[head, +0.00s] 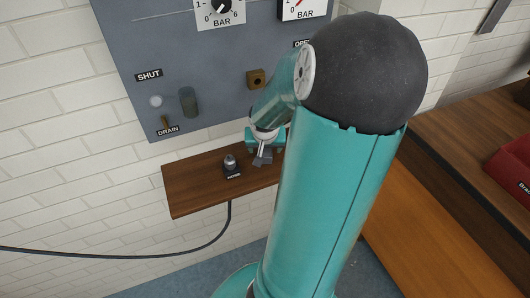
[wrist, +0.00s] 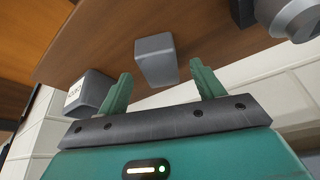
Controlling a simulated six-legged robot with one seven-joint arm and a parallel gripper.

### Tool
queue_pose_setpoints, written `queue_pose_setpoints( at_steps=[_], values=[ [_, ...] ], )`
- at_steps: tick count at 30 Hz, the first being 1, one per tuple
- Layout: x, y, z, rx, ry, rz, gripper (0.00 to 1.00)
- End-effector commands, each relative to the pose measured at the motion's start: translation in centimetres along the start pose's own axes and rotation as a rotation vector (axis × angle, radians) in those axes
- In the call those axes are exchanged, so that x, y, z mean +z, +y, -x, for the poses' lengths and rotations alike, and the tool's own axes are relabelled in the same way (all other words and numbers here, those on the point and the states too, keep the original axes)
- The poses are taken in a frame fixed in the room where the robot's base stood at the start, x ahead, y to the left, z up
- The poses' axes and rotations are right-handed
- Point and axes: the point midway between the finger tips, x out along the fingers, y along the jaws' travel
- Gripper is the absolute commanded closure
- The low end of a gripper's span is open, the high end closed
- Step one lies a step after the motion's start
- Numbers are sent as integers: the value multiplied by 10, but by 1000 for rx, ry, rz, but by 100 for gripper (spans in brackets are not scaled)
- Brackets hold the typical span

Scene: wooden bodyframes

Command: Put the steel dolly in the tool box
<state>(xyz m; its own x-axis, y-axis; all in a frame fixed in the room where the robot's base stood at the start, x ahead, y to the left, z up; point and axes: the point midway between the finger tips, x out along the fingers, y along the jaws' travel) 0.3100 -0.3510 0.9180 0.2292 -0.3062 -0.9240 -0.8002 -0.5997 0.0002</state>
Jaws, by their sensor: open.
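A grey block-shaped piece, which looks like the steel dolly (wrist: 156,62), sits on the wooden shelf (head: 195,188). In the wrist view it stands between and just beyond the tips of my gripper's two teal fingers (wrist: 158,84). The fingers are apart, with gaps on both sides of the block. In the head view my gripper (head: 264,147) is low over the shelf, and my arm hides much of that area. A red box (head: 512,166) with partly cut-off lettering is at the right edge; I cannot tell whether it is the tool box.
A knob on a dark labelled base (head: 232,173) stands on the shelf left of my gripper. A grey panel (head: 150,45) with gauges is on the brick wall above. A black cable (head: 190,251) hangs below. A wooden bench (head: 450,150) is at the right.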

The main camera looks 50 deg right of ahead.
Motion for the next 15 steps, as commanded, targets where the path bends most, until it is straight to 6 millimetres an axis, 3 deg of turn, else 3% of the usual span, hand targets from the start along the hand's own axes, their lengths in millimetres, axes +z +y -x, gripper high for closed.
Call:
queue_pose_setpoints(
  at_steps=[6,15],
  values=[
    [0,-1,-19,-2,0,1,33],
    [0,0,-21,0,1,-1,33]
  ],
)
